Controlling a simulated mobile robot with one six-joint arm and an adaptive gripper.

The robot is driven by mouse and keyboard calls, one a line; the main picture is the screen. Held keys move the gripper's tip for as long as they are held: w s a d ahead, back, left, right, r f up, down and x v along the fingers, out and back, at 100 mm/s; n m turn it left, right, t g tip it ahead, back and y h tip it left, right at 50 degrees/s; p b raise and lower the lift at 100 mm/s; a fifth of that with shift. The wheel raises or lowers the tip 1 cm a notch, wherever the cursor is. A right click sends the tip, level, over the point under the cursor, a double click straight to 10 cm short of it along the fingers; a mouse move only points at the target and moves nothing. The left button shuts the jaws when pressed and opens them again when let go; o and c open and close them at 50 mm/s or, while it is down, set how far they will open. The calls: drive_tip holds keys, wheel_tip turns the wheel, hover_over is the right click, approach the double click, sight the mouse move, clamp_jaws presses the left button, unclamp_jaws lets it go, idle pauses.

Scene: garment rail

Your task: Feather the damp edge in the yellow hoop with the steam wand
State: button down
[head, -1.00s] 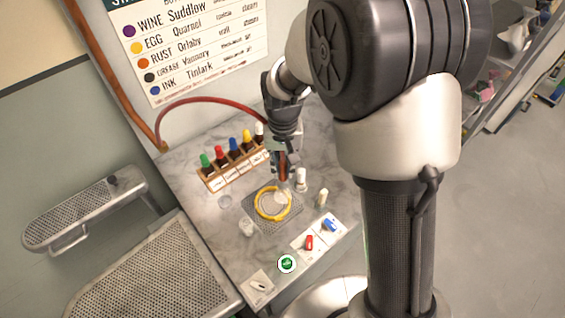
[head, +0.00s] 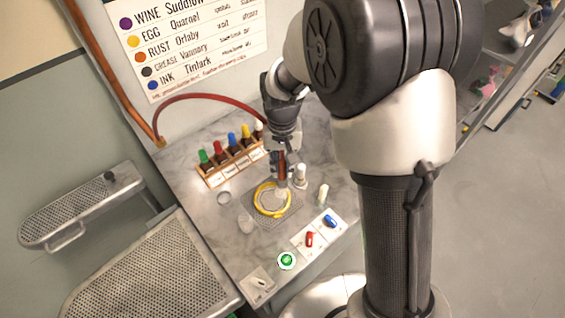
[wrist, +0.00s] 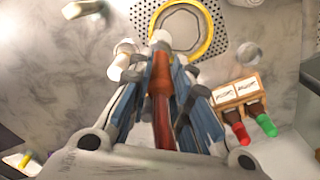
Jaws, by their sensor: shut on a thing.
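The yellow hoop (head: 258,208) lies on a perforated grey plate (head: 290,212) on the marble worktop, with pale cloth inside it. It also shows at the top of the wrist view (wrist: 208,42). The wand's tip is at the hoop's right rear side in the head view, over or close to the cloth. A whitish patch shows by the tip.
A wooden rack (head: 230,166) of colour-capped bottles stands behind the hoop. Red (head: 309,239), blue (head: 330,221) and green (head: 286,260) controls line the front. A red hose (head: 205,97) arches behind.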

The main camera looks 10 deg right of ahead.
drive_tip(key=a, duration=0.1)
drive_tip(key=w+a, duration=0.1)
drive_tip(key=a, duration=0.2)
drive_tip(key=shift+w+a+p, duration=0.25)
drive_tip(key=shift+a+p, duration=0.05)
drive_tip(key=shift+p, duration=0.1)
idle(0.5)
drive_tip(key=shift+s+a, duration=0.7)
drive_tip(key=shift+a, duration=0.3)
drive_tip(key=shift+s, duration=0.1)
drive_tip(key=shift+s+a, duration=0.2)
drive_tip(key=shift+s, duration=0.35)
drive_tip(key=shift+s+a, duration=0.2)
drive_tip(key=shift+s, duration=0.35)
